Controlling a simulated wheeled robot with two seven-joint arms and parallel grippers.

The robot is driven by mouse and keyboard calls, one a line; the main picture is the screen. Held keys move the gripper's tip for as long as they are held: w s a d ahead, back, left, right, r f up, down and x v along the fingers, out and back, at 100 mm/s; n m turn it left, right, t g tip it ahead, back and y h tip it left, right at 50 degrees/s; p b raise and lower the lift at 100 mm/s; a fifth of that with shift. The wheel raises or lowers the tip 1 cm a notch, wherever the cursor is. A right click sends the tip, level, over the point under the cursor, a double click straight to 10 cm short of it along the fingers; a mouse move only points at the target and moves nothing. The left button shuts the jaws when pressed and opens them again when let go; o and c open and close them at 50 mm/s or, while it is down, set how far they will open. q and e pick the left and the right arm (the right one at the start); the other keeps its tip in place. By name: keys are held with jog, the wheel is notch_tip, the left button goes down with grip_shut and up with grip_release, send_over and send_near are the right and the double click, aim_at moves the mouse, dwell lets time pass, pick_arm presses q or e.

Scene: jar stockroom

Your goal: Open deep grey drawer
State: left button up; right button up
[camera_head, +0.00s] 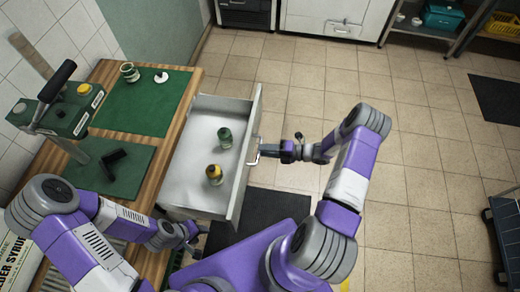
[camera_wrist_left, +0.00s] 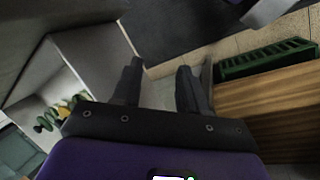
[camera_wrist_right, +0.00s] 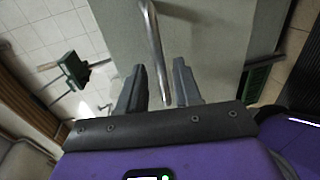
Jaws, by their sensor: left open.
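A deep, light-grey drawer (camera_head: 182,190) stands pulled out of the wooden-topped counter in the head view. Two small jars stand inside it: a dark green one (camera_head: 225,138) and one with a yellowish top (camera_head: 214,174). Its metal bar handle (camera_head: 254,158) is on the front panel. My right gripper (camera_head: 270,151) is at that handle. In the right wrist view the bar (camera_wrist_right: 155,45) runs between my right fingers (camera_wrist_right: 160,85); I cannot tell whether they press on it. My left gripper (camera_wrist_left: 158,85) is open and empty, low beside the counter near the drawer's near side.
The counter (camera_head: 190,98) carries a green mat (camera_head: 135,108) with a jar (camera_head: 129,72), and a green lever device (camera_head: 70,110). A dark mat (camera_head: 262,208) lies on the floor beside the drawer. A dark cart (camera_head: 505,225) stands at the right edge.

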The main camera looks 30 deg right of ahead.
jog(key=v, duration=0.4)
jog(key=shift+s+d, duration=0.15)
dwell(0.4)
